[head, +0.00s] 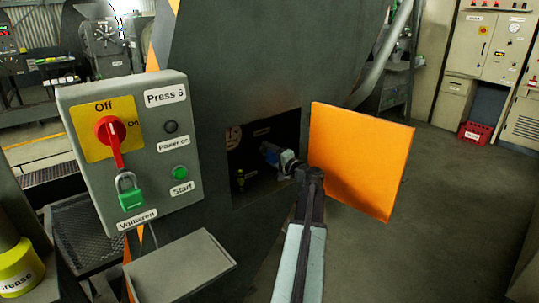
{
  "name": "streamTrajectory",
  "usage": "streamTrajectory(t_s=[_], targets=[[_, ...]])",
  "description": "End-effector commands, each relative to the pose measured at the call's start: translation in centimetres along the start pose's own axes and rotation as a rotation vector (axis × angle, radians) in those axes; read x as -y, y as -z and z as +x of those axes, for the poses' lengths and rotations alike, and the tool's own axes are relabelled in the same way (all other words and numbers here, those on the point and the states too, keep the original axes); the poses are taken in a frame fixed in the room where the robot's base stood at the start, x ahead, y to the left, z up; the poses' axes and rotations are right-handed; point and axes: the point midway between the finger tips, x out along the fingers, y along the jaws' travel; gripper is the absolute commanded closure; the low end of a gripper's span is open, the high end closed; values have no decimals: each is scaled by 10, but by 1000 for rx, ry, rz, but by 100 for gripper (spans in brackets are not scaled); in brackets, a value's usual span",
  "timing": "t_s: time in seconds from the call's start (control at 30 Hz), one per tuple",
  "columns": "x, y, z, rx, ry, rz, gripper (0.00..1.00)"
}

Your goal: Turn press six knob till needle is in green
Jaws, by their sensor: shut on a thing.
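The Press 6 control box (134,150) stands at left, with a red handle, a green padlock and a green start button. To its right, the dark press body (250,70) has a recessed opening (262,180). A round gauge (233,138) sits at the opening's upper left, too small and dark for me to read its needle. My gripper (268,151) reaches into the opening, right of the gauge, and is shut on what seems to be the knob. The knob itself is hidden by my gripper.
An orange door panel (360,158) stands open just right of my arm. A small brass-coloured fitting (240,179) is low in the opening. A grey ledge (180,268) lies below the control box. A yellow grease container (17,268) is at lower left. Floor at right is clear.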

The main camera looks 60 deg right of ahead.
Motion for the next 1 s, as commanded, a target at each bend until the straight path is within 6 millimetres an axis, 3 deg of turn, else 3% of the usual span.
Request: streamTrajectory(t_s=[0.27, 0.3, 0.37, 0.77, 1.0], targets=[[-1, 0, 0, 0, -1, -2, 79], [-1, 0, 0, 0, -1, -2, 30], [-1, 0, 0, 0, -1, -2, 16], [0, 0, -6, -1, -1, -2, 16], [0, -2, -46, -2, -1, -2, 16]])
